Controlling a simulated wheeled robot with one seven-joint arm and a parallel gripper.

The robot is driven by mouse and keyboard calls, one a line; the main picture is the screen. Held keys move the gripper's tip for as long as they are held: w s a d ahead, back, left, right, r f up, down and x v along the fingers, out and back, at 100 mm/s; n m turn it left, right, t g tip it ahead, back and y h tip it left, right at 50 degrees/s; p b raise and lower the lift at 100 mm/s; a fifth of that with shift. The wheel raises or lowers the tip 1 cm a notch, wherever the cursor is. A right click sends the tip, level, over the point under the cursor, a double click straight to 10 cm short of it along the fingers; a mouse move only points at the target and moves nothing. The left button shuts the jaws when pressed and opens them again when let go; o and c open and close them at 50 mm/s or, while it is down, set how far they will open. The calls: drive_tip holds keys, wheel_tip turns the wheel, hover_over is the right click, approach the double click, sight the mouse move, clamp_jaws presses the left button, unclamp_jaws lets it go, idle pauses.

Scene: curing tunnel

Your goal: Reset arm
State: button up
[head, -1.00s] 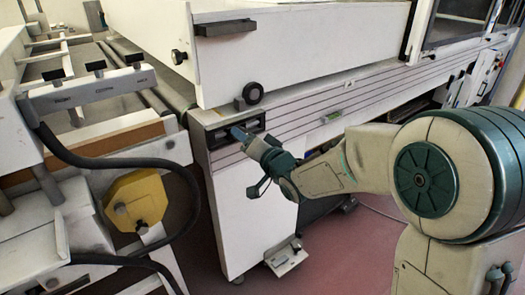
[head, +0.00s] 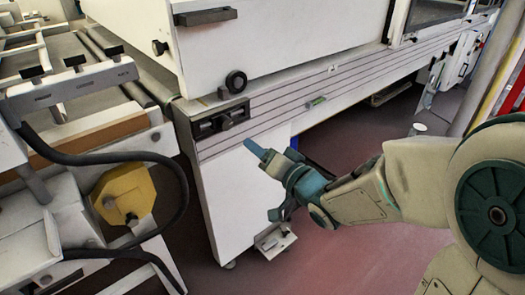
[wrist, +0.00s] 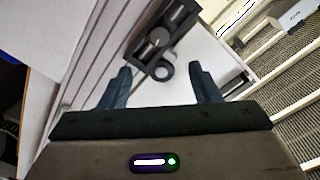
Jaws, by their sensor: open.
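My gripper (head: 262,152) is at the end of my arm, in front of the white machine's lower side panel in the head view. In the wrist view my gripper (wrist: 158,88) shows its two dark blue fingers well apart, with nothing between them. In the head view this knob panel (head: 220,122) sits on the machine's front corner, up and left of my gripper. The fingers stand clear of the panel.
The white curing machine (head: 330,95) fills the middle and back. At left are a conveyor frame with a black hose (head: 100,157) and a yellow part (head: 125,195). A foot bracket (head: 275,240) is near the floor. Reddish floor (head: 330,255) is open below my arm.

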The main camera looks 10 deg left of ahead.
drive_tip(key=d+r+m+g+h+p, duration=0.1)
drive_tip(key=d+r+h+p, duration=0.4)
drive_tip(key=d, duration=0.3)
drive_tip(key=d+r+h+p, duration=0.3)
drive_tip(key=d+h+p, duration=0.3)
drive_tip(key=d+p, duration=0.15)
drive_tip(key=s+d+r+g+h+p, duration=0.1)
drive_tip(key=s+d+r+g+p, duration=0.3)
drive_tip(key=s, duration=0.4)
drive_tip(key=s+d+r+g+p, duration=0.3)
drive_tip(key=s+d+g+p, duration=0.1)
drive_tip(key=s, duration=0.5)
drive_tip(key=shift+d+r+n+h+p, duration=0.15)
drive_tip(key=shift+r+n+h+p, duration=0.2)
drive_tip(key=shift+p, duration=0.25)
idle(4.2)
